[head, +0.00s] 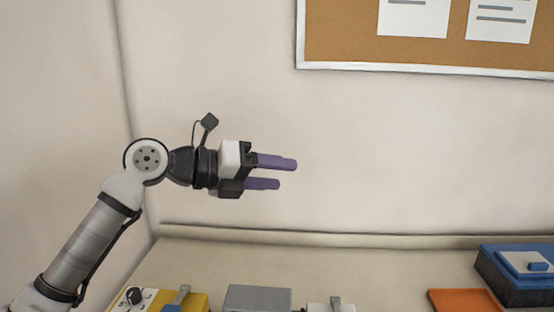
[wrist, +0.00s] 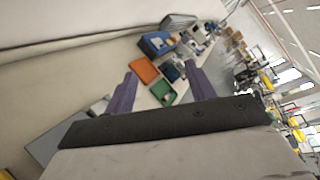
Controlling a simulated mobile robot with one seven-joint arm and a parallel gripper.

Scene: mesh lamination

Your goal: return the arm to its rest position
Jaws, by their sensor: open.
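My gripper (head: 288,173) is raised in the air above the bench, in the middle-left of the head view. It points to the right and is roughly level. Its two purple fingers are apart with nothing between them. In the wrist view the fingers of my gripper (wrist: 160,84) also stand apart, with only the distant bench behind them. My arm rises from the lower left of the head view and bends at the wrist. Its lower part is cut off by the frame.
The bench (head: 210,258) runs along the wall below. On it stand a yellow device (head: 192,303), a grey box (head: 258,299), an orange tray (head: 464,301) and a blue box (head: 515,290). A green tray (wrist: 163,93) shows in the wrist view. A corkboard (head: 340,45) hangs upper right. Air around my gripper is clear.

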